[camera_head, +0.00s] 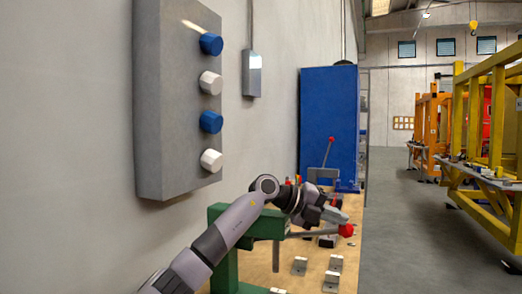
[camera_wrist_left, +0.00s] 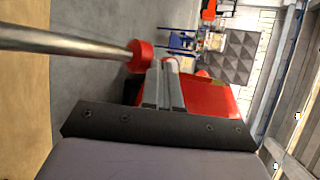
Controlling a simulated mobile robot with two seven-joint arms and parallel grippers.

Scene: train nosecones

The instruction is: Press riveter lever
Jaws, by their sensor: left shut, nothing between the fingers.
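The green riveter (camera_head: 224,262) stands on the wooden workbench, partly hidden behind my left arm. Its metal lever (camera_head: 312,234) points right and ends in a red ball knob (camera_head: 346,230). My left gripper (camera_head: 338,214) is just above the knob in the head view, shut and empty. In the left wrist view the silver lever rod (camera_wrist_left: 70,40) comes in from the left, and its red end (camera_wrist_left: 140,55) is beside the shut fingertips (camera_wrist_left: 165,68). I cannot tell whether they touch. My right gripper is not in view.
The wooden bench (camera_head: 318,262) carries several small metal blocks (camera_head: 333,281). Another red-knobbed lever (camera_head: 330,142) rises farther back, before a blue cabinet (camera_head: 330,105). A grey wall panel (camera_head: 172,100) hangs at left. The floor (camera_head: 420,240) right of the bench is clear.

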